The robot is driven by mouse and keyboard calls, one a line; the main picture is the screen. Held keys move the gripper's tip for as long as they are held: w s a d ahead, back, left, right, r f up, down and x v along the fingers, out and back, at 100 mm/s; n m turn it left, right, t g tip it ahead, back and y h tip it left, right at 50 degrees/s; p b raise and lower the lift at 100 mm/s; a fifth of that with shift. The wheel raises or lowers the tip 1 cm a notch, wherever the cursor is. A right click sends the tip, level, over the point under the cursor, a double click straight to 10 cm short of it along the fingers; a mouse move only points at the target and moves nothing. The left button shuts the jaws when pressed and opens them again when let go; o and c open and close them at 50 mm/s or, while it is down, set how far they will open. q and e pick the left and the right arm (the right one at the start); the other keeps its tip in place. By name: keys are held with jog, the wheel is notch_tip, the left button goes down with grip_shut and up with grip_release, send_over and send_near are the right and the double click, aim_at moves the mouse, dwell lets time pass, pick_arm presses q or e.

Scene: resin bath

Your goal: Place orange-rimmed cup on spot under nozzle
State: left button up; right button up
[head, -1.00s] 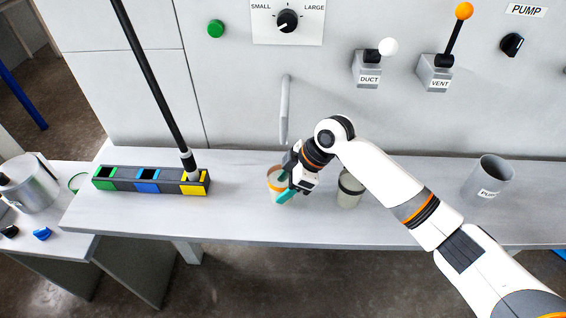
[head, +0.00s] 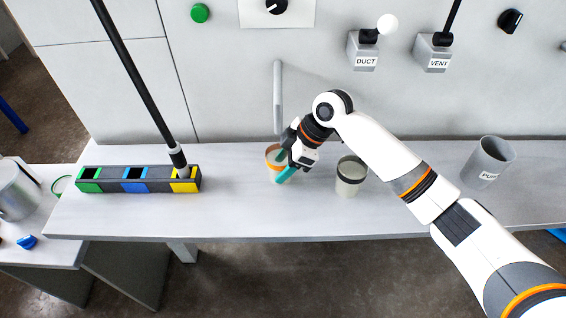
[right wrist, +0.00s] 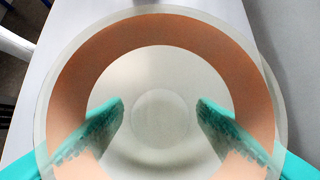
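The orange-rimmed cup (head: 272,154) is near the middle of the counter, just below the nozzle pipe (head: 278,98) in the head view. My right gripper (head: 283,168) has its teal fingers on either side of the cup. In the right wrist view the cup (right wrist: 160,35) fills the picture, with its orange band and pale bottom. The two fingers show on opposite sides through its translucent wall, shut on it. The spot under the nozzle is not visible; cup and gripper cover that area. I cannot tell how far the cup is above the counter. My left gripper is not in view.
A dark-rimmed cup (head: 349,182) stands close to the right of my gripper. A block with green, blue and yellow slots (head: 106,184) lies left, with a black rod in the yellow slot. The wall with levers is behind.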

jog(key=o, duration=0.3)
jog(key=shift+w+f, duration=0.1)
jog(key=shift+w, duration=0.05)
jog(key=shift+o, duration=0.7)
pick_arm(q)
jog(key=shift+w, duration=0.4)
pick_arm(e)
jog(key=shift+s+a+r, duration=0.1)
jog(key=shift+s+r, duration=0.1)
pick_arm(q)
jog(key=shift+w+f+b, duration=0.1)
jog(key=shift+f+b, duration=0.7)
pick_arm(e)
jog(key=v, duration=0.7)
jog(key=shift+r, duration=0.25)
jog(key=shift+w, duration=0.1)
